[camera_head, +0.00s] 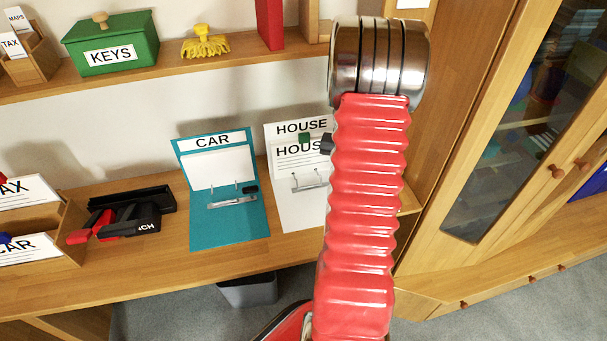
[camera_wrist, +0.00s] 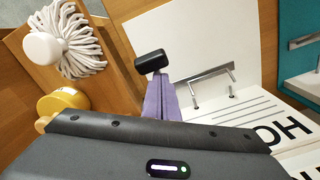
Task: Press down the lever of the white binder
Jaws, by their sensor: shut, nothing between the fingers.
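The white binder (camera_head: 289,205) labelled HOUSE lies open on the desk, its right side hidden behind my red-sleeved arm. Its metal clip (camera_head: 309,182) also shows in the wrist view (camera_wrist: 212,74). A black lever knob (camera_wrist: 150,62) shows just beyond my fingertips in the wrist view; in the head view the knob (camera_head: 327,144) sticks out beside my arm, well above the clip, so the lever appears raised. My gripper (camera_wrist: 167,84), with purple fingers, is shut and empty close to the knob. I cannot tell whether they touch. The head view hides the gripper.
A teal binder (camera_head: 195,229) labelled CAR lies left of the white one. Further left are a black tray (camera_head: 146,199) with staplers or punches and a letter rack. In the wrist view, a white mop-like item (camera_wrist: 70,40) and a yellow round object (camera_wrist: 62,102) stand near the knob.

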